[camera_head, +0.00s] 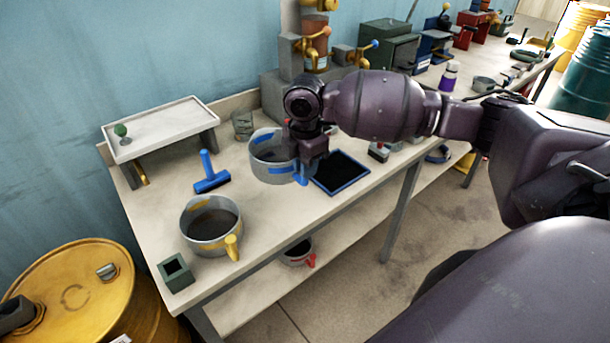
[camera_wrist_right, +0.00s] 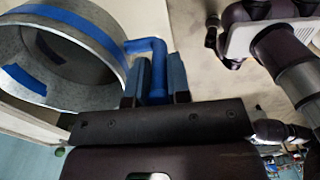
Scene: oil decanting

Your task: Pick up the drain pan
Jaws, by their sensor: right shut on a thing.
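A round grey metal pan with blue tape bands (camera_head: 268,174) is near the middle of the workbench in the head view. Its blue handle sits at my right gripper (camera_head: 304,158). In the right wrist view, the jaws of the right gripper (camera_wrist_right: 154,86) are shut on the blue handle (camera_wrist_right: 152,48), and the pan (camera_wrist_right: 112,72) is on the left. I cannot tell whether the pan touches the bench. A second grey pan with a yellow handle (camera_head: 189,239) stands nearer, with dark liquid inside. My left gripper is not in view.
A blue T-shaped tool (camera_head: 212,184), a glass jar (camera_head: 242,125), a small green box (camera_head: 176,272) and a black blue-edged mat (camera_head: 342,173) are on the bench. A raised white tray (camera_head: 165,128) stands at left. A red-handled pan (camera_head: 297,254) is on the shelf below.

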